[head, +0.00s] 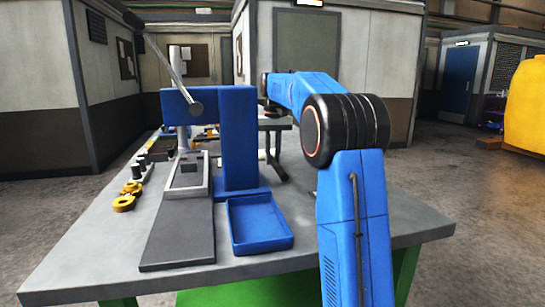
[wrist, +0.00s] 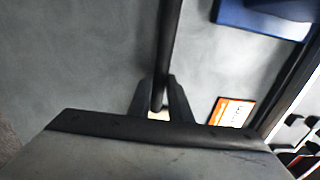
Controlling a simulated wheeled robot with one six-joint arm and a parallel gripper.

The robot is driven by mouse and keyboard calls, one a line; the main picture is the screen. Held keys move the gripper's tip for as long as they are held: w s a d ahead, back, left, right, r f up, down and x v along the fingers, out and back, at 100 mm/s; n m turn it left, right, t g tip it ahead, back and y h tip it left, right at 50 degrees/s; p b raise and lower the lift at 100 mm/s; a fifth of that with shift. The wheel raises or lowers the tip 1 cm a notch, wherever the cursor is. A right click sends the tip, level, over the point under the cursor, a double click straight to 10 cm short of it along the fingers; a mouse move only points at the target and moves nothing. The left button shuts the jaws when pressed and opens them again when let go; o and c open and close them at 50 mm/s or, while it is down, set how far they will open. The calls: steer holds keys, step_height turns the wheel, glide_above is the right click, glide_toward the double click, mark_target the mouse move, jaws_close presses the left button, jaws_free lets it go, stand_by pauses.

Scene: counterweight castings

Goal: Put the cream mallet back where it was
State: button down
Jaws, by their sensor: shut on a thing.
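The cream mallet shows in the wrist view as a dark shaft (wrist: 168,50) running up from between the fingers, with a small cream patch (wrist: 158,115) at its lower end. My gripper (wrist: 160,108) is shut on it. The rest of the mallet is hidden, and I cannot tell whether it touches the grey surface behind. A wide grey shape with a dark edge covers the bottom of the wrist view. In the head view my arm reaches behind the blue press (head: 238,140), which hides my gripper.
On the bench (head: 85,255) are a blue tray (head: 260,240), a dark mat (head: 180,240), a grey frame (head: 203,188) and yellow rings (head: 123,203). The press lever (head: 165,60) slants up. In the wrist view an orange and white card (wrist: 232,111) lies right of the fingers.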

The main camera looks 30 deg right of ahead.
mark_target(273, 158)
steer(key=c, duration=1.6)
jaws_free()
steer(key=shift+c, duration=0.2)
step_height(273, 158, up, 12)
steer(key=shift+s+d, duration=0.1)
steer(key=shift+s, duration=0.1)
